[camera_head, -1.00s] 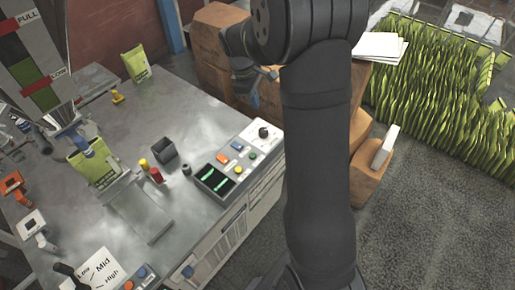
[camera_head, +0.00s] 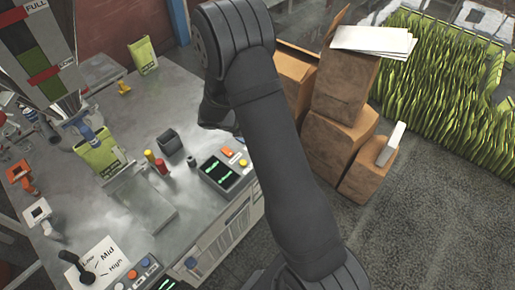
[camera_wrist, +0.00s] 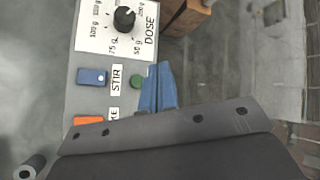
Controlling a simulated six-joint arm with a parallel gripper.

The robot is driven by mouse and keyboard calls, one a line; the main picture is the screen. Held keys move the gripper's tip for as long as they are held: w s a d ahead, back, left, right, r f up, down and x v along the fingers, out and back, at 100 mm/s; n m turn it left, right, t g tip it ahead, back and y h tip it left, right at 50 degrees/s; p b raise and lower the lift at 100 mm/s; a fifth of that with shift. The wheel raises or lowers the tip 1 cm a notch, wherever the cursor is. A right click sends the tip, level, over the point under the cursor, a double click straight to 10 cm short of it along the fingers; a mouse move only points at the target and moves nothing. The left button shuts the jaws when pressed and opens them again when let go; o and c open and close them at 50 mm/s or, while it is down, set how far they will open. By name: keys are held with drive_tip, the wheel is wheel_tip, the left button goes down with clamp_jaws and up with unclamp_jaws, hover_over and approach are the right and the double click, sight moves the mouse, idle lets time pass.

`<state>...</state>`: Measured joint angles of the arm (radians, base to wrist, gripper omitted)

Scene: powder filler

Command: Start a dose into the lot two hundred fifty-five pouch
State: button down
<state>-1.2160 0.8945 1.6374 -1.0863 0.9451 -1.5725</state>
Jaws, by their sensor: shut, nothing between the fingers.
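A green pouch (camera_head: 99,154) stands under the filler's blue nozzle (camera_head: 85,130), below the hopper (camera_head: 42,50) marked FULL and LOW. A second green pouch (camera_head: 143,57) stands at the back of the bench. Their lot numbers are too small to read. In the wrist view the control panel shows a black DOSE knob (camera_wrist: 124,19), a blue STIR button (camera_wrist: 91,77), a green button (camera_wrist: 136,82) and an orange button (camera_wrist: 88,120). My gripper (camera_wrist: 159,73) has its blue fingers shut and empty, just right of the green button. I cannot tell whether they touch the panel. My arm hides it in the head view.
Red and yellow cylinders (camera_head: 161,166) and a dark open box (camera_head: 169,140) stand beside the display (camera_head: 222,172). A Low/Mid/High lever plate (camera_head: 102,262) sits at the front left. Cardboard boxes (camera_head: 337,120) and piled green pouches (camera_head: 445,90) lie to the right.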

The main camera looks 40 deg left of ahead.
drive_tip(key=shift+f, duration=4.35)
drive_tip(key=shift+f, duration=0.15)
drive_tip(key=shift+f, duration=0.3)
drive_tip(key=shift+f, duration=0.4)
drive_tip(key=shift+r, duration=0.85)
drive_tip(key=shift+r, duration=2.5)
